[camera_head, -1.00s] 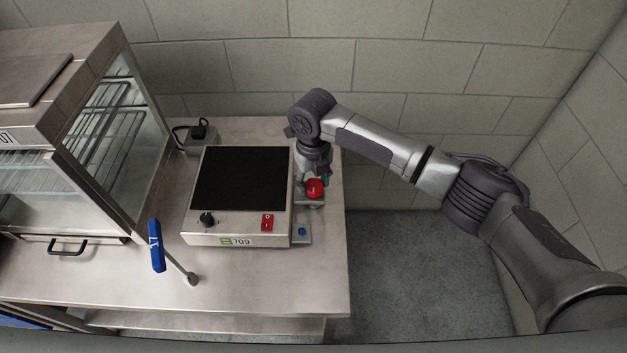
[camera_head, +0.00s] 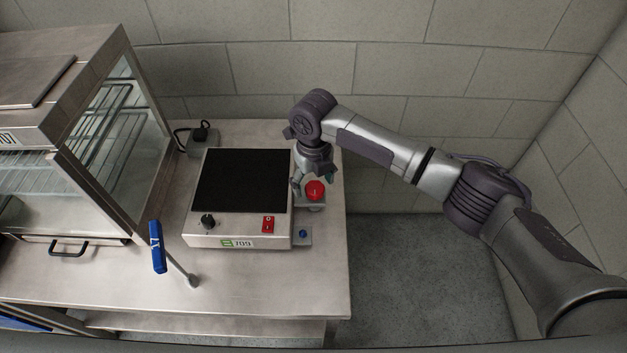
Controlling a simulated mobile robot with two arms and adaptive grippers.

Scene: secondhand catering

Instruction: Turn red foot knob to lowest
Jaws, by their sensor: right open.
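The red knob (camera_head: 315,190) is a round red cap with a small pale mark on it, on a metal bracket at the right side of the hotplate. My right gripper (camera_head: 312,182) points down at the knob from behind. Its fingers are open, with one to the left of the knob and the other partly hidden behind it. I cannot tell whether they touch it. My left gripper is out of view.
The hotplate (camera_head: 240,180) has a black top, a black dial and a red switch. A blue button (camera_head: 303,234) sits on a plate at its front right corner. A blue-handled lever (camera_head: 157,247) stands in front. A glass cabinet (camera_head: 120,130) fills the left.

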